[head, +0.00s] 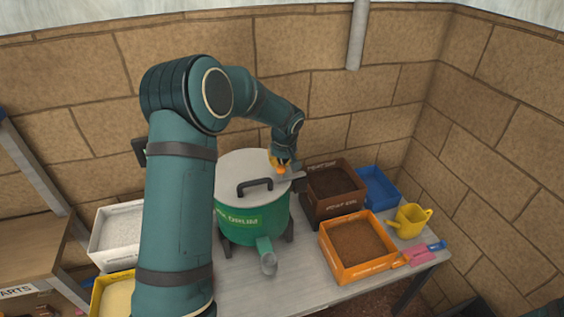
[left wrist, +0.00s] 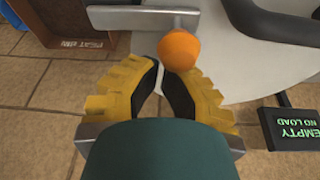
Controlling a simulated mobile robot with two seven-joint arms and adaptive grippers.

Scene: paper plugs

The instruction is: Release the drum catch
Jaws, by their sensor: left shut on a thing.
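The green drum (head: 238,226) stands on the table with its pale round lid (head: 240,168) on top. A black handle (head: 254,185) is on the lid. The drum catch, a grey metal lever (left wrist: 143,17) with an orange ball knob (left wrist: 180,50), lies at the lid's right edge in the head view. My left gripper (head: 283,162) is over that edge, its yellow fingers shut on the orange knob. My right gripper is not in view.
A brown peat bin (head: 315,208) stands close beside the drum, with a blue bin (head: 379,189) behind. An orange tray (head: 336,266), a yellow watering can (head: 410,221) and white (head: 117,257) and yellow bins stand around. A sign (left wrist: 297,128) reads "EMPTY NO LOAD".

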